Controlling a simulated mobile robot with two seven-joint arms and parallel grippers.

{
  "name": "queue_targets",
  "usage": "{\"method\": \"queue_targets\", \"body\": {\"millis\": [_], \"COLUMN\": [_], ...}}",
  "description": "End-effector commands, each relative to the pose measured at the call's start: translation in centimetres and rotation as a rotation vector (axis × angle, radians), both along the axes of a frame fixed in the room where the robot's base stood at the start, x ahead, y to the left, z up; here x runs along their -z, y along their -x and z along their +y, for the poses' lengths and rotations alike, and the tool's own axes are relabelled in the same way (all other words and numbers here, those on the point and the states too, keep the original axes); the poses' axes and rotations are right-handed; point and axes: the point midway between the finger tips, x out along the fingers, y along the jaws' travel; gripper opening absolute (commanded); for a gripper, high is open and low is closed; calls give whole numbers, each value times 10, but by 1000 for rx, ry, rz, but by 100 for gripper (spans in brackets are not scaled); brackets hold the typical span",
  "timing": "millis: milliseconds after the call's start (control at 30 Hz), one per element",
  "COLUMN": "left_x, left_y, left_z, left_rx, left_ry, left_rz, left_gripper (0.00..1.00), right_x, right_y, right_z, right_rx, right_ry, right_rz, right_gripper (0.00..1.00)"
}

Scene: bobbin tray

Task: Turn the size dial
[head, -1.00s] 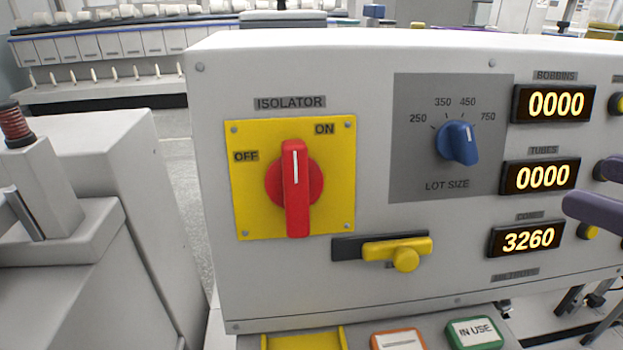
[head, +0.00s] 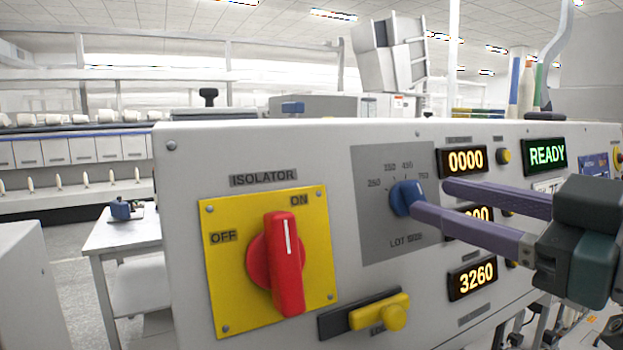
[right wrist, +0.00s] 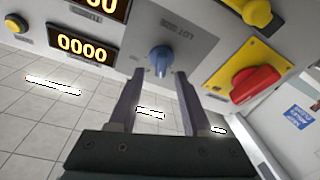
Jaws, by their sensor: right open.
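The blue size dial (head: 405,198) sits on a grey LOT SIZE plate (head: 372,235) marked 250, 350, 450 and 750. Its pointer setting is hard to read now. My right gripper (head: 430,197) is open, its purple fingers reaching in from the right towards the dial. One fingertip overlaps the dial's lower right side in the head view; contact is unclear. In the right wrist view the dial (right wrist: 160,58) lies just beyond and between the two fingertips (right wrist: 161,72). My left gripper is not in view.
A red isolator switch (head: 285,262) on a yellow plate is left of the dial. A yellow slider handle (head: 380,313) is below. Lit counters (head: 472,279) are right of the dial, one partly hidden by my fingers. A green READY display (head: 545,154) is further right.

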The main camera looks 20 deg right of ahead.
Motion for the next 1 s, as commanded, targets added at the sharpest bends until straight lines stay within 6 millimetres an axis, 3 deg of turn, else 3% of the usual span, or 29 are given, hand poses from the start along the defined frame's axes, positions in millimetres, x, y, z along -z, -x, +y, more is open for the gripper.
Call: {"method": "queue_targets", "body": {"millis": [200,567,1000], "left_x": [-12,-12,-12], "left_y": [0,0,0], "left_z": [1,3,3], "left_rx": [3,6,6], "left_ry": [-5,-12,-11], "left_rz": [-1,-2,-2], "left_gripper": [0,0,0], "right_x": [-2,1,0], "right_y": [-24,-28,-28], "right_z": [4,5,5], "right_rx": [0,-2,-2], "right_ry": [-1,0,1], "right_rz": [0,2,0], "right_gripper": [49,49,0]}}
